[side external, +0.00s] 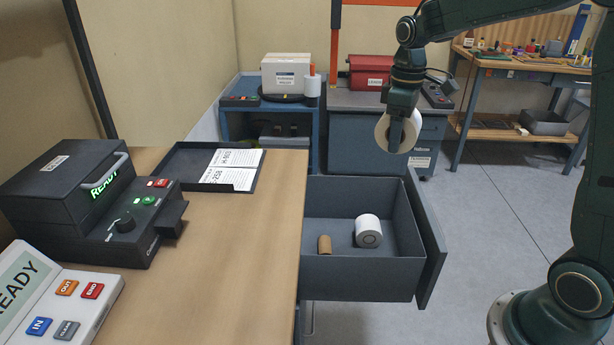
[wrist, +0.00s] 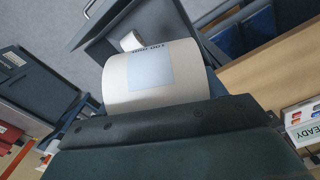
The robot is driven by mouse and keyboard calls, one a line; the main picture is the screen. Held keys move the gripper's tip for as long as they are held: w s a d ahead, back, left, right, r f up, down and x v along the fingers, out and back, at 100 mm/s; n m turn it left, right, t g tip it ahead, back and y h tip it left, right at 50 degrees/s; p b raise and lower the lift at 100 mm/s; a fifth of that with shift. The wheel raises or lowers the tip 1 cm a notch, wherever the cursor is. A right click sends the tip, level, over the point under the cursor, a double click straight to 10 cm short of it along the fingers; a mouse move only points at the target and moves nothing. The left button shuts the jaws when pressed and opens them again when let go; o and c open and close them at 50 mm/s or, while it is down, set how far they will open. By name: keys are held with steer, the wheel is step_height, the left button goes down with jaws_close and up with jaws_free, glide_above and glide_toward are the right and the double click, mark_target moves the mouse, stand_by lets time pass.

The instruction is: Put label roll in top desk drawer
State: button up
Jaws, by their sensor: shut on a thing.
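My gripper (side external: 396,132) is shut on a white label roll (side external: 383,133) and holds it up in the air, above the far right part of the open drawer. The held roll also shows large in the wrist view (wrist: 150,75), with a printed label on its side. The top desk drawer (side external: 360,291) is pulled out to the right of the desk. Inside it lie a second white roll (side external: 369,231) and a small brown cylinder (side external: 325,245). In the wrist view the drawer (wrist: 97,40) is behind the held roll, partly hidden, with a white roll (wrist: 130,41) visible in it.
The wooden desk (side external: 235,225) carries a black printer (side external: 75,180), a white button panel (side external: 60,300) and a dark tray (side external: 185,165) with printed labels. Behind stand a blue cabinet (side external: 232,115) and a workbench (side external: 520,66).

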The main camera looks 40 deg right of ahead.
step_height(320, 180, down, 24)
steer(key=shift+f, duration=0.1)
step_height(320, 180, down, 16)
stand_by(0.9)
steer(key=shift+f, duration=1.9)
steer(key=shift+f, duration=0.1)
steer(key=o, duration=1.2)
